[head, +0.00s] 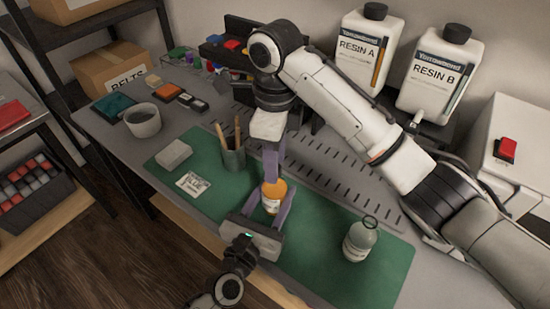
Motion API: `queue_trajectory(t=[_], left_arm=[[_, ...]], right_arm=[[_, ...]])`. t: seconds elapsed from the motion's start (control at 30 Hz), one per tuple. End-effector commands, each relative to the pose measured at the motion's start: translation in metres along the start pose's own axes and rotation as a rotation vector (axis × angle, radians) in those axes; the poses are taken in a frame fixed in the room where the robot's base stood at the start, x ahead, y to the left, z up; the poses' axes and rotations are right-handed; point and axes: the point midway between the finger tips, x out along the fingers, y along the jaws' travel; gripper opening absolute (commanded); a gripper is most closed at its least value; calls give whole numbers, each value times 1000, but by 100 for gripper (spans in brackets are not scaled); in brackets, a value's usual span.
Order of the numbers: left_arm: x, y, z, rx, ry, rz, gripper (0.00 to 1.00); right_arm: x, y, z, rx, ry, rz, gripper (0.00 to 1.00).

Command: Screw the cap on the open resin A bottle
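A small bottle (271,206) with a pale label and an orange top stands over the green mat. My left gripper (268,203), low in the head view, has its purple fingers on both sides of this bottle and looks shut on it. My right gripper (272,177) points down from above, its fingertips at the orange top. Its fingers are seen nearly edge-on, so I cannot tell whether they grip the top. A second, clear bottle (358,243) with a pale label stands upright on the mat to the right. Its neck seems uncapped.
The green mat (320,265) also holds a pencil cup (233,160), a grey block (174,154) and a paper label (193,184). Large jugs marked Resin A (362,52) and Resin B (437,75) stand behind. A grey cup (142,121) is at the left.

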Motion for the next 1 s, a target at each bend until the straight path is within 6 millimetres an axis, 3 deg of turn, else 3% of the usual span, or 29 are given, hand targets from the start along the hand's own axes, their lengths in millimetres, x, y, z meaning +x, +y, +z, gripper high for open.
queue_trajectory(t=[0.3, 0.67, 1.0], left_arm=[[0, 0, 0, 1, 0, 1, 0], [0, 0, 0, 1, 0, 0, 0], [0, 0, 0, 1, 0, 0, 0]], right_arm=[[-2, -1, 0, -1, -1, -2, 40], [-42, -1, 0, 0, -1, -4, 40], [-45, 0, 0, -2, -1, 0, 37]])
